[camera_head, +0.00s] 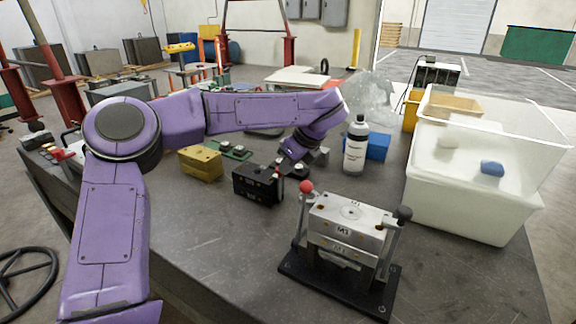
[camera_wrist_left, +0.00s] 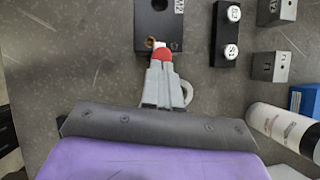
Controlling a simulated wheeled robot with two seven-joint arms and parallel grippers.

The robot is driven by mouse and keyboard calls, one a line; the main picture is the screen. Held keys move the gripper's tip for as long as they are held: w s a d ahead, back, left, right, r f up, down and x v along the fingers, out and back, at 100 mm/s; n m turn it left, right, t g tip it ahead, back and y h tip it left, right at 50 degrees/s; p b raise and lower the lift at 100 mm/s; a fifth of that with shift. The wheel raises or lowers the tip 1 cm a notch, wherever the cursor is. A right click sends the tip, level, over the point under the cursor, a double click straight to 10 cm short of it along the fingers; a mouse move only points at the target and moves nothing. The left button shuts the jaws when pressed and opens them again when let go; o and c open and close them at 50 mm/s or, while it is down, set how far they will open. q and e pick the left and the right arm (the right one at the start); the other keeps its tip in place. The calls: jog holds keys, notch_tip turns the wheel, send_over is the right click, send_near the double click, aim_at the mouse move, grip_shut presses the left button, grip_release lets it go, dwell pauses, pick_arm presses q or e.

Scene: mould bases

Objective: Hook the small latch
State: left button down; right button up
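A black mould block (camera_head: 256,184) stands on the grey workbench, with a small latch with a red tip (camera_head: 277,171) at its right end. In the left wrist view the block (camera_wrist_left: 157,22) is at the top, and the latch's red tip (camera_wrist_left: 163,55) lies against its lower edge, near a copper-coloured ring. My left gripper (camera_wrist_left: 161,66) has its grey fingers close together at the red tip and looks shut on it. In the head view my forearm and wrist hide most of the gripper (camera_head: 284,170). I cannot tell whether the latch is hooked. My right gripper is out of view.
A metal M3 mould (camera_head: 348,222) with red and black lever knobs stands at the front on a black base. A yellow block (camera_head: 201,162), a white bottle (camera_head: 355,147), a blue box (camera_head: 378,146) and white bins (camera_head: 470,200) are nearby. The front left bench is clear.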

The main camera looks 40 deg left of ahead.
pick_arm(q)
jog(key=d+r+b, duration=0.1)
jog(key=d+r, duration=0.8)
jog(key=shift+d+b, duration=0.3)
jog(key=shift+s, duration=0.15)
